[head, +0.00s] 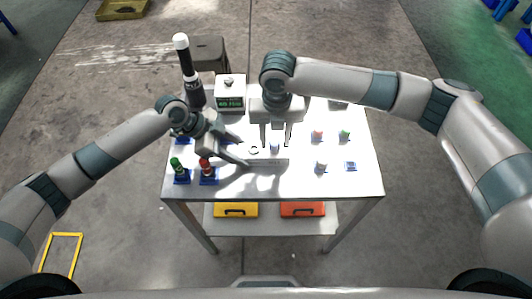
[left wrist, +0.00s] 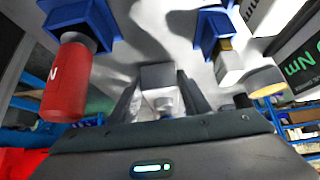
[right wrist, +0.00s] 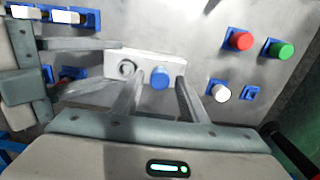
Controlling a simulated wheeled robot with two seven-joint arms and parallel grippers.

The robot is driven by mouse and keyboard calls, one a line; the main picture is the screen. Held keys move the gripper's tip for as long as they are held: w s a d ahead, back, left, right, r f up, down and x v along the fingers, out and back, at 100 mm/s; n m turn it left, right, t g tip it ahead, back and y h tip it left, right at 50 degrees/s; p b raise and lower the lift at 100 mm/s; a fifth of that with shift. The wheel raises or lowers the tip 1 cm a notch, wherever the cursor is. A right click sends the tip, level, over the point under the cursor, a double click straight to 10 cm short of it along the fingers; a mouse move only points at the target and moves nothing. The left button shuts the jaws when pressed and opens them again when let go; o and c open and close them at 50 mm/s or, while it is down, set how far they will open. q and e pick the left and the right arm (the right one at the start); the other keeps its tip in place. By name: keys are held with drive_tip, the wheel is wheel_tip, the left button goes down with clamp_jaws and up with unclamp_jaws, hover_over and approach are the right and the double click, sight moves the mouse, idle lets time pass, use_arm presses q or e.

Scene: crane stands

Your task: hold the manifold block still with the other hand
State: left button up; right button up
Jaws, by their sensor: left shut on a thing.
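The manifold block (head: 270,160) is a pale block on the table, with a dark round port and a blue cap (right wrist: 160,78) on its top. My left gripper (head: 243,153) comes in from the left and is shut on the block's left end; the block also shows between its fingers in the left wrist view (left wrist: 160,75). My right gripper (head: 275,138) is above the block, fingers pointing down. In the right wrist view its fingers (right wrist: 159,85) stand apart on either side of the blue cap, and I see no contact.
Green (head: 175,163) and red (head: 205,166) bottles stand in blue holders at the front left. Red (head: 317,134), green (head: 345,133) and white (head: 321,166) caps are at the right.

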drive_tip(key=m, duration=0.3)
drive_tip(key=shift+m, duration=0.3)
drive_tip(key=m, duration=0.2)
drive_tip(key=shift+m, duration=1.6)
drive_tip(key=m, duration=0.3)
drive_tip(key=shift+m, duration=1.1)
